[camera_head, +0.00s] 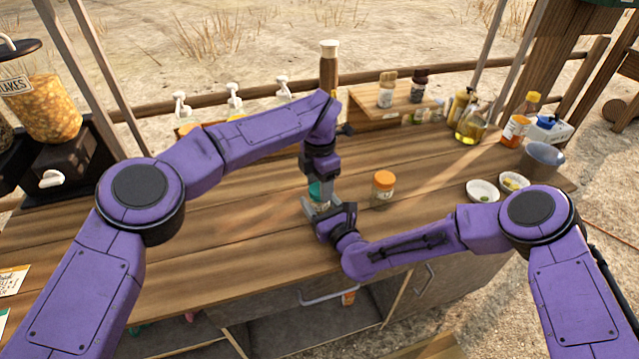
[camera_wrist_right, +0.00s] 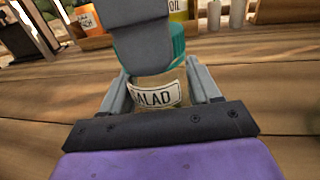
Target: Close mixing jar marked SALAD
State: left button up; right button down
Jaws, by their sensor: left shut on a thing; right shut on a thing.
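The SALAD jar (camera_wrist_right: 158,92) stands on the wooden counter, its label facing the right wrist camera. Its teal lid (camera_head: 317,190) is on top of the jar; whether it is fully seated I cannot tell. My left gripper (camera_head: 317,183) comes from above and is shut on the lid, hiding part of it. My right gripper (camera_head: 318,207) is low at the counter, shut around the jar body, one finger on each side in the right wrist view. Most of the jar is hidden in the head view by both grippers.
An orange-lidded jar (camera_head: 383,187) stands just right of my grippers. Small white bowls (camera_head: 482,190) and a grey pot (camera_head: 541,160) are at the right. A wooden stand (camera_head: 376,116) with jars and a tall pepper mill (camera_head: 328,68) are behind.

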pick_arm(q)
jog(key=m, duration=0.5)
jog(key=o, duration=1.2)
jog(key=shift+c, duration=0.2)
jog(key=shift+r, duration=0.1)
